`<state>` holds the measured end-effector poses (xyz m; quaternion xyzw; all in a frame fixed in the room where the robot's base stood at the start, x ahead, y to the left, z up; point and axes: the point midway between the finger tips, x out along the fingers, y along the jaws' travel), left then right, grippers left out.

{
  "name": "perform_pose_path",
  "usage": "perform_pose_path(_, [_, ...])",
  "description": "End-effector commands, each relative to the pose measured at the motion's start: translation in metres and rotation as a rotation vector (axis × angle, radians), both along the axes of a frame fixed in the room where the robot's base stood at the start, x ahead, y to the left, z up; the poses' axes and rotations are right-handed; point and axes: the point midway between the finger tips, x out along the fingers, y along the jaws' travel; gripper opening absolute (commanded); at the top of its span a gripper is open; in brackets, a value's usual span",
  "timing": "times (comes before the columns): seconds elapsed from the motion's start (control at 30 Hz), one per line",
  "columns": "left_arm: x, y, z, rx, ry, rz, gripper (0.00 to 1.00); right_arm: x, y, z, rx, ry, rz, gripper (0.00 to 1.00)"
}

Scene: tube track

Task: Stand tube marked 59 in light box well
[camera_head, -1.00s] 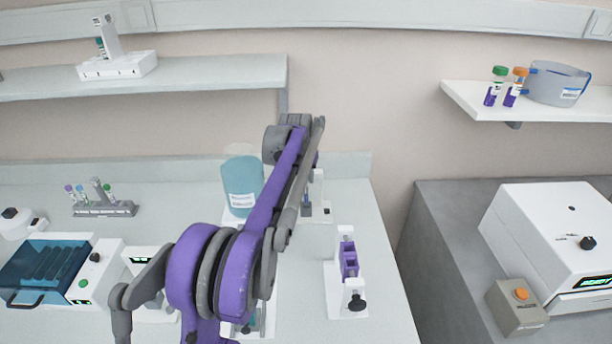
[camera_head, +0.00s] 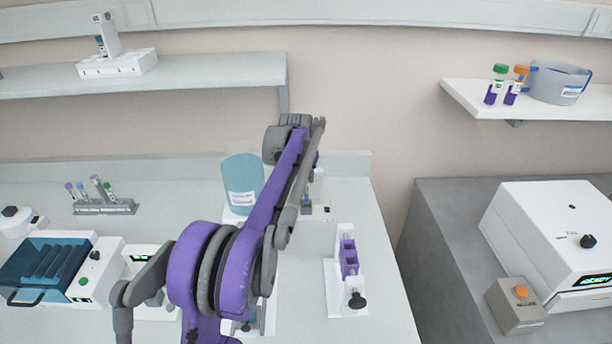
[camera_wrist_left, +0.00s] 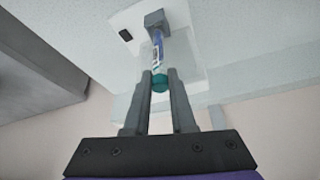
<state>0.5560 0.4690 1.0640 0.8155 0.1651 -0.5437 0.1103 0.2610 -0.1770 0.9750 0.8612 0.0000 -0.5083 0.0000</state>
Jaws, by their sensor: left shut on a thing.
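In the left wrist view my left gripper (camera_wrist_left: 160,75) is shut on a tube with a teal cap (camera_wrist_left: 160,83), a white label and a blue-purple lower part (camera_wrist_left: 157,40). The tube's far end is at a small grey block (camera_wrist_left: 155,19) on a white surface. I cannot tell whether that end is inside the block or just over it. The number on the tube is not readable. In the head view my left arm hides the gripper and most of the white device (camera_head: 325,208) behind it. My right gripper is not in view.
A large teal-filled container (camera_head: 242,180) stands just left of my arm. A white stand with purple parts (camera_head: 347,270) is at right on the bench. A grey tube rack (camera_head: 105,207) stands at left. Two capped tubes stand on the right shelf (camera_head: 540,100).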

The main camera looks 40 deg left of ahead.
Motion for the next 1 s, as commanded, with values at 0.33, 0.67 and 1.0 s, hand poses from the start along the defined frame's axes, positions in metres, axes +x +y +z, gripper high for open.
perform_pose_path(0.33, [0.0,0.0,-0.008,0.0,0.0,0.0,0.0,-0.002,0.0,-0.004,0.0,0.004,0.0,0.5])
perform_pose_path(0.67, [0.0,0.0,-0.012,0.0,0.0,0.0,0.0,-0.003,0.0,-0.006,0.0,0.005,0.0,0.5])
perform_pose_path(1.0, [0.0,0.0,-0.015,0.0,0.0,0.0,0.0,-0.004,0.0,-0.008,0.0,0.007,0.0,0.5])
